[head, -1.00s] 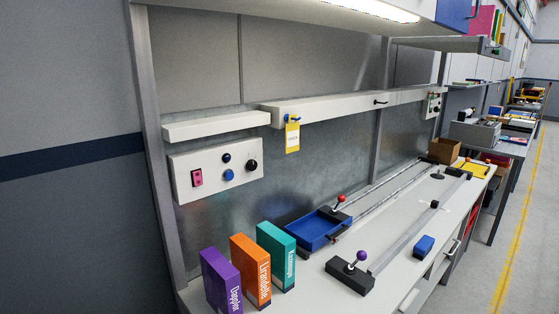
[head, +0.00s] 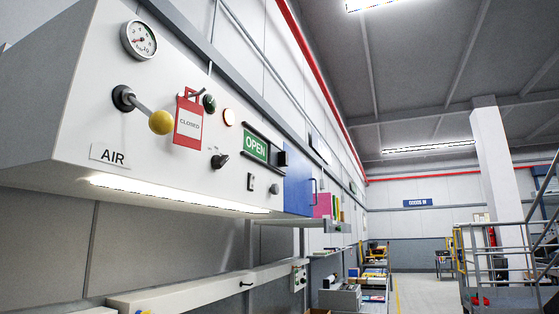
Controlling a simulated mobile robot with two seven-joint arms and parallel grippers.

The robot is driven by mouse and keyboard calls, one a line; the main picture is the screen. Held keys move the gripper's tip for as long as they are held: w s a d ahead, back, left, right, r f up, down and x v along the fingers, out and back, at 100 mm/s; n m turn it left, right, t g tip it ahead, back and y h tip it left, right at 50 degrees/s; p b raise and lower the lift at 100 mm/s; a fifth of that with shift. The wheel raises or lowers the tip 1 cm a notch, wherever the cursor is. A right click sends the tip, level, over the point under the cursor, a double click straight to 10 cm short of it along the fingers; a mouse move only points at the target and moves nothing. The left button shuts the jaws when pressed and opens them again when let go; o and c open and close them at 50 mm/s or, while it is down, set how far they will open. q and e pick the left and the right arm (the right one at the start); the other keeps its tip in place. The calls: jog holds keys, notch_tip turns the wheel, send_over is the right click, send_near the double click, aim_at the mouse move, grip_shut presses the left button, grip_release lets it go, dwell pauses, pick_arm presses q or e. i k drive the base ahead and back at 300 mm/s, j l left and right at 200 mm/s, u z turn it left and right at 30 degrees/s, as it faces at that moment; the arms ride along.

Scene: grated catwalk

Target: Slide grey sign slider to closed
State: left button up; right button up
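A sign slider (head: 282,158) with a small dark grey block sits at the right end of a slotted frame on the panel face in the head view. The green sign beside it (head: 255,146) reads OPEN. A red tag (head: 188,122) reading CLOSED hangs to the left, on a separate hook. Neither of my grippers is in view.
A walkway lies to the right.

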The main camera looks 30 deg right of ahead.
aim_at(278, 160)
jog(key=l, duration=0.35)
jog(key=k+l, duration=0.1)
jog(key=l, duration=0.3)
jog(key=l+u, duration=0.1)
jog(key=l, duration=0.75)
jog(key=i+l, duration=0.1)
jog(key=l, duration=0.2)
jog(key=i+l, duration=0.15)
jog(key=l, duration=0.15)
jog(key=i+l+u, duration=0.1)
jog(key=l, duration=0.15)
